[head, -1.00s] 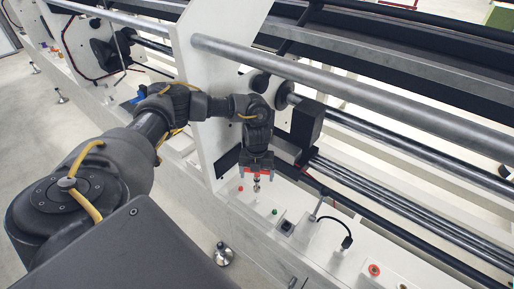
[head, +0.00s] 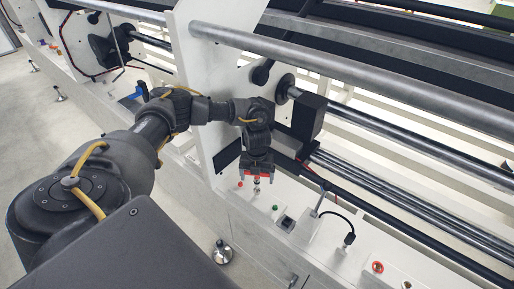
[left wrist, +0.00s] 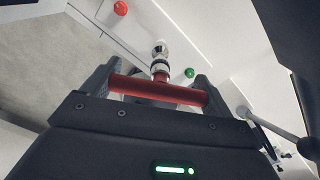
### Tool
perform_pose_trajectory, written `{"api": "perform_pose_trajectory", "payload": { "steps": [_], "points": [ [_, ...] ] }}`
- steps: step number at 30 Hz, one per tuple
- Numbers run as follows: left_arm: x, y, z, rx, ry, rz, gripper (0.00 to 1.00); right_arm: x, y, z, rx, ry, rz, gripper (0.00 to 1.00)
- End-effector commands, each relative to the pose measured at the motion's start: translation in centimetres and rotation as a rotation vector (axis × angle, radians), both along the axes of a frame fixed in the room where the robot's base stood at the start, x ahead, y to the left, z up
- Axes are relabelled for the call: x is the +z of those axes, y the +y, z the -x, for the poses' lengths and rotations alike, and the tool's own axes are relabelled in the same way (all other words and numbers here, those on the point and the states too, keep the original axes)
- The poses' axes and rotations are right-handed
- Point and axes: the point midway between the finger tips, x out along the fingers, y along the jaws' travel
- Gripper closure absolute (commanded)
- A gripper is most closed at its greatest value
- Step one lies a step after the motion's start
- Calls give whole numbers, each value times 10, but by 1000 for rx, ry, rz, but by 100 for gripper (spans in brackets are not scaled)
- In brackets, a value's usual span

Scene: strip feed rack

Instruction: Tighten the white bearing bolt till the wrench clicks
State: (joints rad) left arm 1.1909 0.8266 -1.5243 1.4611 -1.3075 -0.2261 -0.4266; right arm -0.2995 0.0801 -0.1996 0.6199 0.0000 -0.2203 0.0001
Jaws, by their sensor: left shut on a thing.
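My left gripper (head: 258,175) points down over the white machine ledge. It is shut on a red-handled wrench (left wrist: 160,90). In the left wrist view the red bar lies across between both fingers, and a bright metal shaft with a rounded end (left wrist: 160,50) runs away from it. In the head view the metal shaft (head: 257,186) hangs below the jaws near the ledge. I cannot make out the white bearing bolt, nor whether the wrench end touches anything. My right gripper is not in view.
A red knob (head: 239,184) and a green button (head: 275,208) sit on the ledge close to the tool. A black switch (head: 286,223) and a cable plug (head: 349,239) are farther right. A white upright plate (head: 202,100) and long steel rollers (head: 330,68) stand behind.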

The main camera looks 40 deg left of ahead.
Motion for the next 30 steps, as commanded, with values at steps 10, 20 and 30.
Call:
{"api": "perform_pose_trajectory", "payload": {
  "steps": [10,20,30],
  "points": [
    [-2,0,0,0,0,0,38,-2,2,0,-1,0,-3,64],
    [-10,0,0,0,-1,1,38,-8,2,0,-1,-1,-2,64],
    [-19,0,0,-1,-1,1,38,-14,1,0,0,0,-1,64]
  ]
}}
